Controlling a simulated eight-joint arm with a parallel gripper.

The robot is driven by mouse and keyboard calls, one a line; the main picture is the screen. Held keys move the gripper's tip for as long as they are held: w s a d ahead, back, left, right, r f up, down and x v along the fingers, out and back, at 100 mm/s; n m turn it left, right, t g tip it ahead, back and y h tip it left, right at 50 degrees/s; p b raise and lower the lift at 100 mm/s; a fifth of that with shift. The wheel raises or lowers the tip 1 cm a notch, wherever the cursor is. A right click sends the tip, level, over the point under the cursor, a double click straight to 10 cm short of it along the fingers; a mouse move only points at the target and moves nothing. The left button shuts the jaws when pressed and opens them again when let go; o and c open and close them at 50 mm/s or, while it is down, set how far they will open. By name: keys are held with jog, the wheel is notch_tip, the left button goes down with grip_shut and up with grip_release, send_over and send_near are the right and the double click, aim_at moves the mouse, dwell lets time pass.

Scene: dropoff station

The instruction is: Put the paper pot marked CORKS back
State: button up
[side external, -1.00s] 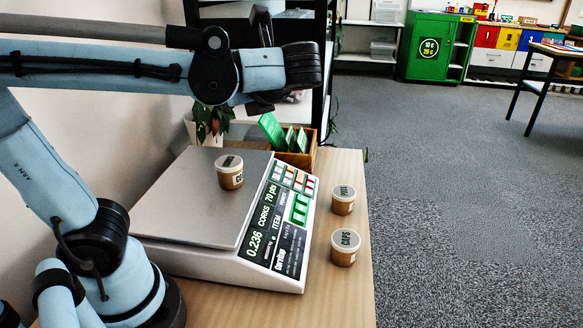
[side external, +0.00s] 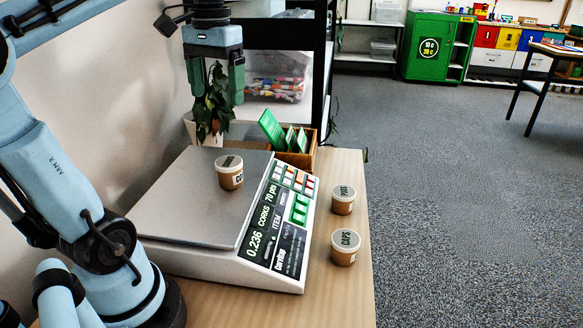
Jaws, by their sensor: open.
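A small brown paper pot (side external: 230,178) with a pale lid stands upright on the scale's grey pan (side external: 185,205). Its own label is too small to read. My gripper (side external: 218,92) points down, open and empty, above and behind the pot, in front of the plant. It is apart from the pot.
Two similar pots stand on the wooden table right of the scale: one marked CAPS (side external: 345,248), and one (side external: 342,200) with an unclear label. A wooden box of green cards (side external: 292,150) and a potted plant (side external: 208,115) stand behind the scale.

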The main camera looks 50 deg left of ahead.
send_near(228, 162)
jog(key=shift+n, duration=0.3)
jog(key=f, duration=0.5)
jog(key=shift+s+a+f, duration=0.1)
jog(key=shift+a, duration=0.3)
jog(key=shift+d+f, duration=0.15)
jog(key=shift+f, duration=1.15)
jog(key=shift+d+f, duration=0.1)
jog(key=shift+f, duration=1.25)
